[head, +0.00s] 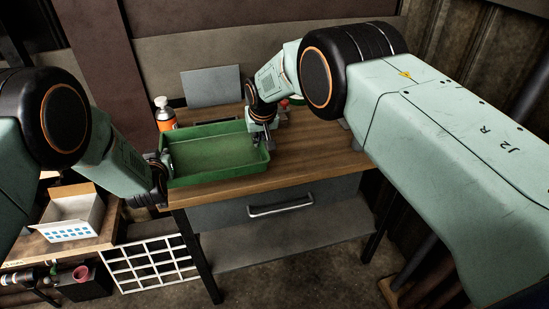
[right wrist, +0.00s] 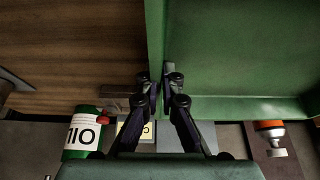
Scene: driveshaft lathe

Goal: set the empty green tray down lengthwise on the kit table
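The empty green tray (head: 215,151) is over the left part of the wooden kit table (head: 310,150), its long side running roughly along the table's front edge. I cannot tell whether its bottom touches the top. My left gripper (head: 163,162) is at the tray's left end wall and looks shut on it, partly hidden by its own wrist. My right gripper (head: 262,138) is at the right end wall. In the right wrist view, my right gripper's fingers (right wrist: 160,85) straddle the tray's green wall (right wrist: 156,35) and close on it.
An orange bottle with a pale cap (head: 164,114) stands behind the tray's left end. A grey panel (head: 212,87) stands at the back. A green oil container (right wrist: 85,135) shows in the right wrist view. A white box (head: 72,216) sits on a lower bench at left. The tabletop right of the tray is mostly clear.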

